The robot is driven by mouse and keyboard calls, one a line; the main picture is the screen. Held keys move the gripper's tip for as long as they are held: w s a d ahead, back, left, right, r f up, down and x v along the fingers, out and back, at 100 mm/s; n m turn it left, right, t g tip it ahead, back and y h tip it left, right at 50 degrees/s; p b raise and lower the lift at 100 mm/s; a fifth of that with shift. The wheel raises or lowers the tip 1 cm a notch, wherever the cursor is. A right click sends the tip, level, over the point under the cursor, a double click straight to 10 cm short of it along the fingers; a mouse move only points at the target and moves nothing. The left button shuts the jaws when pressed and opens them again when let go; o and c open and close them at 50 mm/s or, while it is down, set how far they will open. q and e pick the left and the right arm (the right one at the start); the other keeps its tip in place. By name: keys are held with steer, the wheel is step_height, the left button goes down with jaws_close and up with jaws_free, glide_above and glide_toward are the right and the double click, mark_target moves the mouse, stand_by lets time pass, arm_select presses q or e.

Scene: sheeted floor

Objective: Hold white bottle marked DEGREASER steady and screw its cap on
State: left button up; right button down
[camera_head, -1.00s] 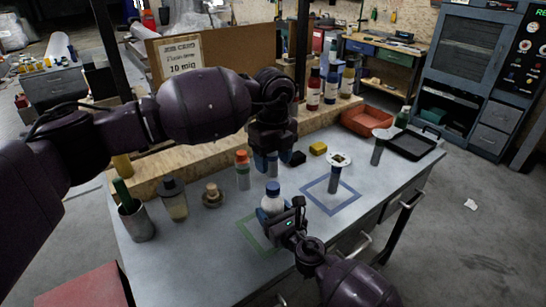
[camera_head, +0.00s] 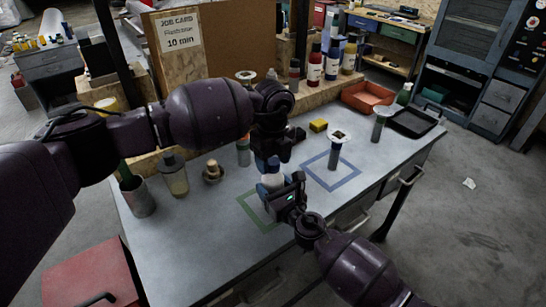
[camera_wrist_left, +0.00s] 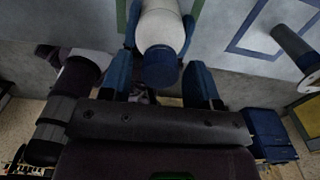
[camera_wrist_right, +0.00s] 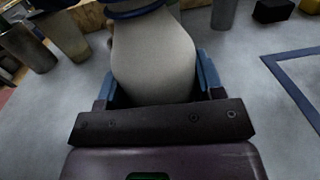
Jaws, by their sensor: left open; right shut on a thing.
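The white bottle (camera_head: 272,181) stands upright near the green square outline on the bench. Its marking cannot be read. A blue cap (camera_wrist_left: 161,67) sits at its top; whether it is threaded on cannot be told. My right gripper (camera_head: 276,190) is shut on the bottle's body, whose pale side (camera_wrist_right: 153,62) fills the middle of the right wrist view. My left gripper (camera_head: 267,162) is directly above the bottle. In the left wrist view, its open blue fingers (camera_wrist_left: 159,72) stand on either side of the cap, with gaps showing.
A blue square outline (camera_head: 331,171) lies right of the bottle, with a dark, flat-topped post (camera_head: 336,155) by it. A clear bottle (camera_head: 174,178), a small brass-coloured piece (camera_head: 213,172) and a cup (camera_head: 138,196) stand to the left. A yellow block (camera_head: 318,125) is behind.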

arm_select(q)
steer(key=c, duration=0.9)
steer(key=m, duration=0.3)
steer(key=shift+m, duration=0.4)
steer(key=m, duration=1.9)
steer(key=shift+m, duration=0.3)
steer(key=m, duration=0.7)
steer(key=shift+m, duration=0.4)
steer(key=o, duration=1.1)
steer(key=shift+f, duration=0.1)
steer(key=shift+c, duration=0.2)
